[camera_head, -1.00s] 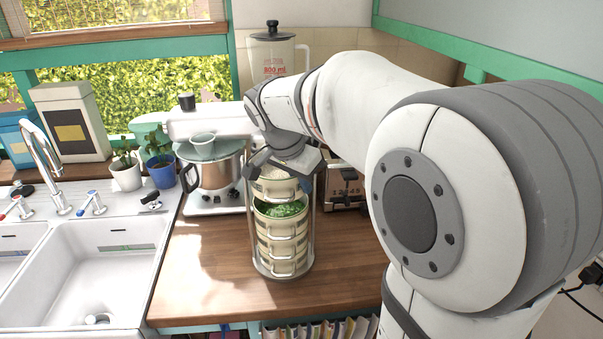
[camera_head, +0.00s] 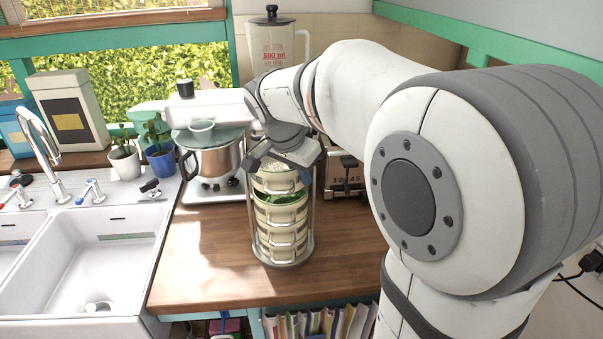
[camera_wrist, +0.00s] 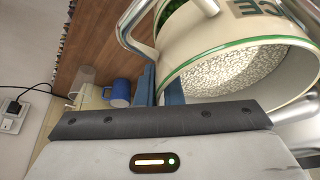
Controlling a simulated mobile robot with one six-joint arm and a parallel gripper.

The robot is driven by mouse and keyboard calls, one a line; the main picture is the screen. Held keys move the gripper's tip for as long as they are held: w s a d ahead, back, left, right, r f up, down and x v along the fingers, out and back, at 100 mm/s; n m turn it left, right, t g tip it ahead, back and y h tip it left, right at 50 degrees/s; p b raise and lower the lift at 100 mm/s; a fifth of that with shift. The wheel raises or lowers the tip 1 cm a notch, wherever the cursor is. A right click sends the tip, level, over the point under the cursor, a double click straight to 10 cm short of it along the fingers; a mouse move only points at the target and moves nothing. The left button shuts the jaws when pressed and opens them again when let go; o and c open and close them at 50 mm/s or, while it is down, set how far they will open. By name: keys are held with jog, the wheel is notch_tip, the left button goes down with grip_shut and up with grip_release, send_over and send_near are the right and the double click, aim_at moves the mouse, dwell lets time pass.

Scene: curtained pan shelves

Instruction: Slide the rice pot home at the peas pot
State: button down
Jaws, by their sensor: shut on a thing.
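The rice pot (camera_head: 277,182), cream with a green line, is at the top of the pot stack in the head view, inside the wire frame (camera_head: 312,225). In the wrist view the rice pot (camera_wrist: 240,45) shows white rice inside. My gripper (camera_head: 287,165) is above it; in the wrist view its blue fingers (camera_wrist: 161,88) are shut on the pot's near edge. The peas pot (camera_head: 282,218) is directly below, with green peas showing under the rice pot's front edge. Whether the two pots touch is hard to tell.
A silver pot on a white stand mixer (camera_head: 216,165) stands left of the frame, a toaster (camera_head: 345,178) behind right, and a glass jug (camera_head: 275,45) behind. A sink (camera_head: 80,260) is at the left. The wooden counter (camera_head: 200,265) is clear left of the frame.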

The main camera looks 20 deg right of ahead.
jog(key=shift+f+b, duration=0.9)
jog(key=shift+f, duration=0.1)
jog(key=shift+f+b, duration=0.3)
jog(key=c, duration=1.5)
grip_release()
jog(key=v, duration=0.7)
jog(key=shift+s+a+r+b, duration=0.15)
jog(key=shift+r+b, duration=0.2)
